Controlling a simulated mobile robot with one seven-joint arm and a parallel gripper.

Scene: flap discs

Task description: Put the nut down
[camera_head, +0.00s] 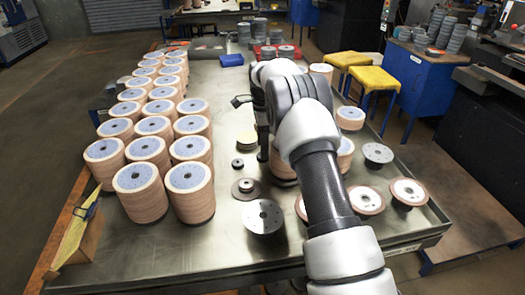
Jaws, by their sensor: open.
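My arm comes in from the lower right and bends over the middle of the table. My gripper (263,152) points down beside the forearm; only a narrow dark part shows, and the arm hides the rest. I see nothing held in it. A small dark round piece, which looks like the nut (238,163), rests on the metal tabletop just left of the gripper, apart from it. I cannot tell for sure which one is the nut.
Tall stacks of flap discs (141,192) fill the table's left side. Several discs (408,191) stand on the right, partly behind my arm.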

